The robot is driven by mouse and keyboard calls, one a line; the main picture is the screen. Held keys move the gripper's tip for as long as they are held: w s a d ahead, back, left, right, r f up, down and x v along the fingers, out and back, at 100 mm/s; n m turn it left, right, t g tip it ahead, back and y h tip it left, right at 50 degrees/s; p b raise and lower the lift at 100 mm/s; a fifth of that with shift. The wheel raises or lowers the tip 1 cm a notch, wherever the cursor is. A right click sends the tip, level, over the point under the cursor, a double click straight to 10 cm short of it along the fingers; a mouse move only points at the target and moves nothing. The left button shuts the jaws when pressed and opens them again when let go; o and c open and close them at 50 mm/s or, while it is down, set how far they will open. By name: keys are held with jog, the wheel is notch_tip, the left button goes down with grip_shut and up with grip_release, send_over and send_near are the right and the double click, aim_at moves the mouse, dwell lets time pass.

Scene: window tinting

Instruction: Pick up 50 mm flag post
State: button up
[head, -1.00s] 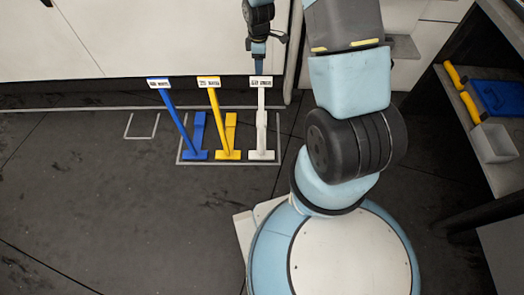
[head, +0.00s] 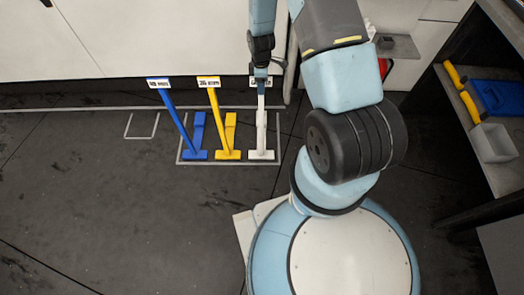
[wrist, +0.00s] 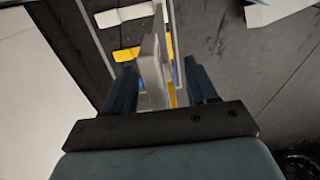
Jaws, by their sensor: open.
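Three flag posts stand in a row on the floor: a blue post (head: 178,120), a yellow post (head: 217,120) and a white post (head: 261,106). Each has a flat foot and a small printed label at its top; the print is too small to read surely. My gripper (head: 261,78) is over the top of the white post and partly hides its label. In the wrist view my open gripper (wrist: 162,88) has a dark finger on each side of the upright white flag post (wrist: 152,72). I cannot tell whether either finger touches it.
A pale outlined box (head: 228,164) on the floor surrounds the posts' feet. A smaller empty outline (head: 142,126) lies to the left. A white panelled wall (head: 150,35) stands close behind. Shelving at right holds a blue case (head: 500,97) and a grey bin (head: 493,143). The left floor is clear.

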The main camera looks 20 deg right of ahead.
jog(key=shift+f, duration=0.1)
grip_shut()
dwell(0.5)
dwell(0.9)
